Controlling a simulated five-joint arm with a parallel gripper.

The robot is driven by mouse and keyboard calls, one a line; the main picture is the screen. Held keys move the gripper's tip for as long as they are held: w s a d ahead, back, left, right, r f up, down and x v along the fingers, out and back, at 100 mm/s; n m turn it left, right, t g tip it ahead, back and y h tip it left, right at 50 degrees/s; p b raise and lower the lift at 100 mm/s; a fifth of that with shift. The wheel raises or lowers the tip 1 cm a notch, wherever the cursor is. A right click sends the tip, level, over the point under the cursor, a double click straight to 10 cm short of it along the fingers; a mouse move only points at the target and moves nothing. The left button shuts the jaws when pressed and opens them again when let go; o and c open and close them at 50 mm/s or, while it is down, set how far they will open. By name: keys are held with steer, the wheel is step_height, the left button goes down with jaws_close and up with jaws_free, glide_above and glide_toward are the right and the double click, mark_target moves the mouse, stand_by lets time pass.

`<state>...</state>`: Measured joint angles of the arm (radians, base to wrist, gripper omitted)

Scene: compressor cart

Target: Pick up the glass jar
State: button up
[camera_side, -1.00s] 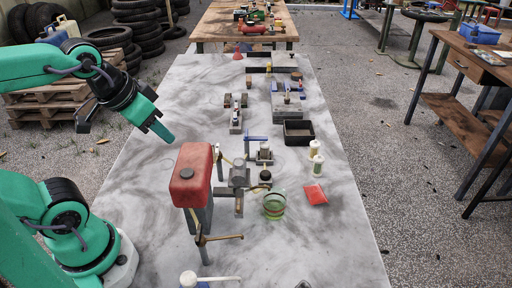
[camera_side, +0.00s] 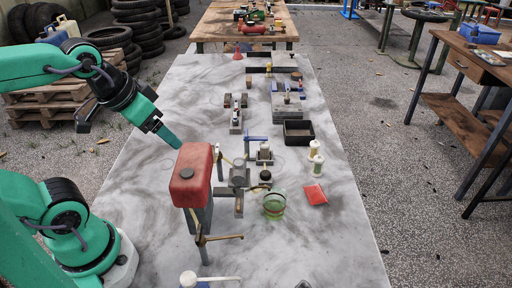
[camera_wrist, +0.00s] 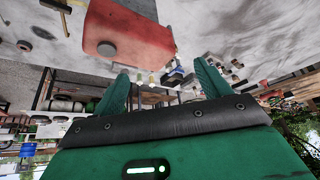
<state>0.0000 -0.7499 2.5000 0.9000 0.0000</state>
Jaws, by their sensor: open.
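The glass jar (camera_side: 273,206) is a clear, green-tinted round vessel standing on the grey stone-topped table, right of a red tank, in the side view. I cannot make it out in the wrist view. My gripper (camera_side: 174,142) is above the table's left part, up and left of the jar in the picture. Its green fingers end close to the red tank's upper left corner; I cannot tell whether they touch. In the wrist view my gripper (camera_wrist: 161,70) has its two green fingers apart, with nothing held between them.
The red tank (camera_side: 191,178) stands between my gripper and the jar. A metal fixture (camera_side: 239,174) is behind the jar, with a red packet (camera_side: 315,195) and white-capped bottles (camera_side: 316,165) to the right. A black tray (camera_side: 298,132) lies farther back. The table's right front is mostly clear.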

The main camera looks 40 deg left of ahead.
steer(key=w+d+r+n+g, duration=0.3)
steer(key=w+d+r+n, duration=0.3)
steer(key=w+r+n, duration=0.3)
steer(key=n+g, duration=0.3)
steer(key=n, duration=1)
glide_above(273, 200)
steer(key=s+d, duration=0.2)
step_height(273, 200, down, 4)
steer(key=f, duration=2.2)
steer(key=shift+w+a+f, duration=0.1)
steer(key=shift+a+f, duration=0.15)
steer(key=shift+f, duration=0.1)
steer(key=shift+f, duration=0.1)
steer(key=shift+f, duration=2.5)
